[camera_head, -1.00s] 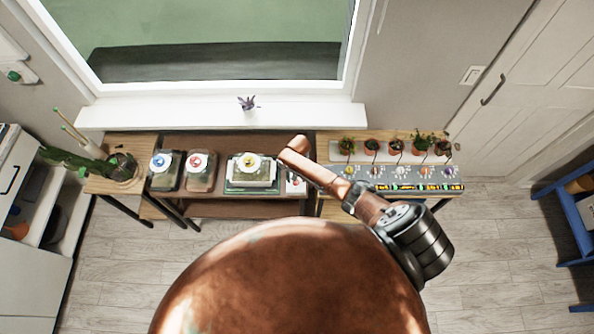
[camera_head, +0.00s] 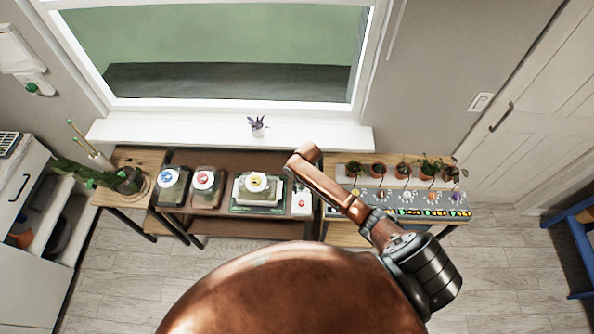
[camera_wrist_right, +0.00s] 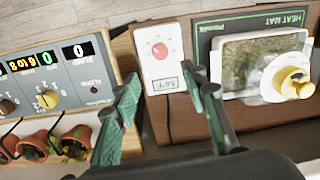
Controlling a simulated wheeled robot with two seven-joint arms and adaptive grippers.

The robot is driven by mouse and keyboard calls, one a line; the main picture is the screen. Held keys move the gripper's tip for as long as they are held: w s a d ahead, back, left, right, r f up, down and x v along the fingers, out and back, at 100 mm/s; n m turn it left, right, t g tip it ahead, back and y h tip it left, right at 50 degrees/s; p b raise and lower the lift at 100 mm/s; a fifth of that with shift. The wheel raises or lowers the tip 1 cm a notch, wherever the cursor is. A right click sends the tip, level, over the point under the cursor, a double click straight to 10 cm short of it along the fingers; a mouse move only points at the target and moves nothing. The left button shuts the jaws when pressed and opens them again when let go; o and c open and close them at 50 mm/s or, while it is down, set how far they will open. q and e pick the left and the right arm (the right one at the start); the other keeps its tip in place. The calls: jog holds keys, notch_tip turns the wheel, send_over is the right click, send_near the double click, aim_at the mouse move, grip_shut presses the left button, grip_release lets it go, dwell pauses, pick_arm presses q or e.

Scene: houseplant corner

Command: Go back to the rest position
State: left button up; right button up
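My right arm (camera_head: 342,195) reaches in copper segments from the lower right toward the middle bench; its gripper is hard to make out in the head view. In the right wrist view, the right gripper (camera_wrist_right: 160,74) has its two green fingers spread wide with nothing between them. Beyond the fingers is a white thermostat box (camera_wrist_right: 158,50) with a red dial and a small display. It also shows on the bench in the head view (camera_head: 301,203). I cannot tell the gap between fingers and box. My left gripper is not in view.
A heat mat (camera_head: 236,209) with a lidded tray (camera_head: 262,197) and two lidded containers stand left of the thermostat. A grey control panel (camera_head: 400,201) and several small pots stand right. A cactus (camera_head: 125,180) stands far left.

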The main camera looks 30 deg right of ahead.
jog(key=shift+s, duration=0.1)
jog(key=s+a+r+n+t, duration=0.1)
jog(key=s+r+n, duration=0.15)
jog(key=s, duration=0.65)
jog(key=s+a+r+n+t, duration=0.2)
jog(key=s+r, duration=0.1)
jog(key=s, duration=0.6)
jog(key=s+d+r+h, duration=0.1)
jog(key=s+d+r, duration=0.4)
jog(key=s+r, duration=0.35)
notch_tip(320, 180, down, 44)
jog(key=s+a+n+b, duration=0.1)
jog(key=s+b, duration=0.2)
jog(key=b, duration=0.9)
jog(key=s+f+g+b, duration=0.1)
jog(key=s+f+b, duration=0.3)
jog(key=s+f, duration=0.5)
jog(key=s+f+g+b, duration=0.1)
jog(key=s+f+b, duration=0.3)
jog(key=s+f, duration=0.6)
notch_tip(320, 180, down, 6)
jog(key=shift+f+n+b, duration=0.15)
jog(key=shift+n+b, duration=0.15)
jog(key=shift+n, duration=0.15)
